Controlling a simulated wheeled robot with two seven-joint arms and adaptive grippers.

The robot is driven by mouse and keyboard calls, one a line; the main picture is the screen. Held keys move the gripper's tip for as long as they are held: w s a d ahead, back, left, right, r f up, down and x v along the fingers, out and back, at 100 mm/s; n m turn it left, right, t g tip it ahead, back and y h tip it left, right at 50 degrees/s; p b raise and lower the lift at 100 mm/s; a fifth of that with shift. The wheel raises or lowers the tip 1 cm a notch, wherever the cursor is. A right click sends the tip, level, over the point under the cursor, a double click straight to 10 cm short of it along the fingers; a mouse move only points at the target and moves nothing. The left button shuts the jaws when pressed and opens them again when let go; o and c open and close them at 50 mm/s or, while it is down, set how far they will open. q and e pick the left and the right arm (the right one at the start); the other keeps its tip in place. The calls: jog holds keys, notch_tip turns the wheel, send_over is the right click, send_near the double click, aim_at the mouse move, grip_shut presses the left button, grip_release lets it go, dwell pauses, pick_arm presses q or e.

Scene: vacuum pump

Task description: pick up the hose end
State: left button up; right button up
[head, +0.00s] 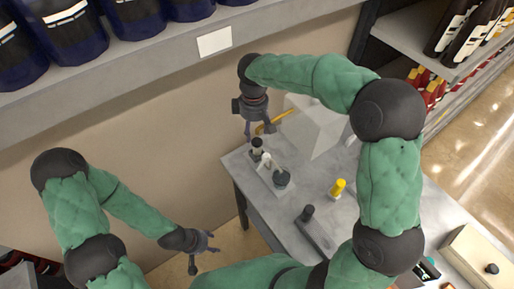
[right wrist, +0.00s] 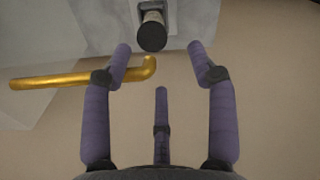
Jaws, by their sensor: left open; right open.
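A yellow, bent hose-like tube (head: 280,119) shows beside my right gripper (head: 260,130), at the table's far left corner. In the right wrist view the tube (right wrist: 70,80) runs in from the left. Its upturned end (right wrist: 150,65) lies between the finger lines of my right gripper (right wrist: 160,60), which is open and empty. The left finger overlaps part of the tube; I cannot tell whether they touch. My left gripper (head: 204,247) is open and empty, low at the left of the table.
The grey table (head: 262,207) carries a fitting with dark knobs (head: 282,179), a yellow-topped part (head: 338,188) and a black-handled part (head: 308,213). A translucent block (head: 315,125) stands near the tube. A dark cap (right wrist: 152,36) is just ahead of my right fingers. A shelf (head: 150,70) spans the back.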

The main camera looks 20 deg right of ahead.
aim_at(257, 141)
notch_tip(257, 141, down, 2)
jog(key=shift+d+f+b, duration=0.2)
jog(key=shift+f+b, duration=0.2)
jog(key=shift+f, duration=0.15)
jog(key=f, duration=0.1)
jog(key=f+b, duration=0.1)
jog(key=f, duration=0.2)
jog(key=shift+w+d, duration=0.1)
jog(key=shift+d, duration=0.2)
grip_shut()
